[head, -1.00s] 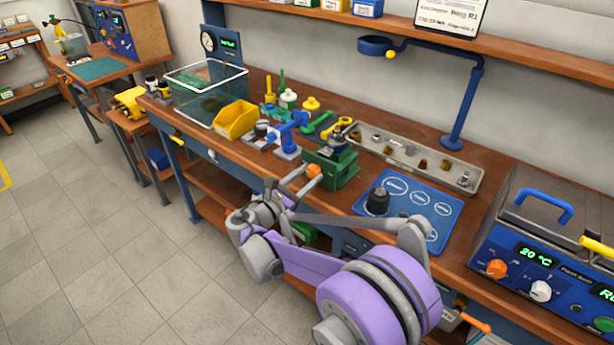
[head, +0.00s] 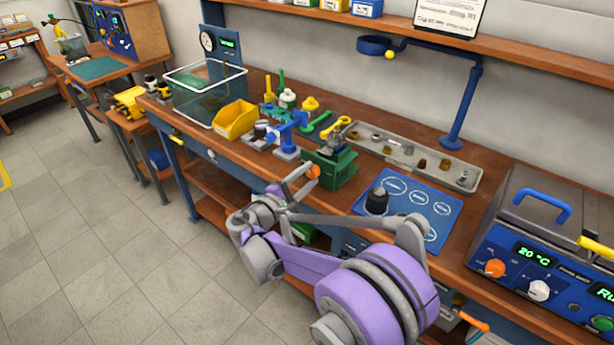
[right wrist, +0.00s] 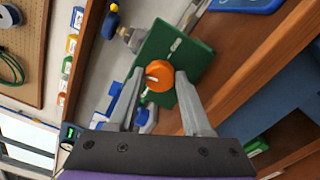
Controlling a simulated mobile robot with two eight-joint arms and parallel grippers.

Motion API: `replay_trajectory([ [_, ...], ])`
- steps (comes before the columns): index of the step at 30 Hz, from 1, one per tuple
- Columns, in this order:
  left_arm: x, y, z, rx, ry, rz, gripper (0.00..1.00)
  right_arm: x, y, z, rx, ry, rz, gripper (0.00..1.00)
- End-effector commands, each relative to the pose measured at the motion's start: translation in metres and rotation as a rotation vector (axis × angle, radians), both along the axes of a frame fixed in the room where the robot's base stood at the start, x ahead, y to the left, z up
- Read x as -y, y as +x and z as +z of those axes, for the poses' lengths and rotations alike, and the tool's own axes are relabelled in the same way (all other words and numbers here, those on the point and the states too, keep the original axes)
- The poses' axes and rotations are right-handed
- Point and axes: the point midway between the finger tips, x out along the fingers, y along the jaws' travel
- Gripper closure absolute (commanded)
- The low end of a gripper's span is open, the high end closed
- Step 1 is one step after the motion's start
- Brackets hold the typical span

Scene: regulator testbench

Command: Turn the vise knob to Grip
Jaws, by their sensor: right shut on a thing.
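The vise (head: 338,170) is a green block on the front edge of the workbench, with a metal part and a yellow-topped piece above it. Its orange knob (head: 314,171) faces the front. In the right wrist view the knob (right wrist: 160,75) is a round orange disc with a pale mark, in front of the green vise face (right wrist: 180,50). My right gripper (head: 304,172) is at the knob, with its two fingers on either side of it, shut on it. Any lettering around the knob is too small to read. My left gripper is not in view.
A blue mat (head: 412,205) with a dark knob-like part lies right of the vise. A grey parts tray (head: 415,160) lies behind. Blue fixtures (head: 288,135) and a yellow bin (head: 236,119) stand to the left. A blue heated box (head: 550,250) is at the right.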

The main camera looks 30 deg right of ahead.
Motion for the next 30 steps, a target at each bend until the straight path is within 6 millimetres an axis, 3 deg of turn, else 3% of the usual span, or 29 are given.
replay_trajectory([
  [30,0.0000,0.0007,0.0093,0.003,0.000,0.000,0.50,-0.0004,0.0001,-0.0026,0.892,0.370,-0.001,1.00],
])
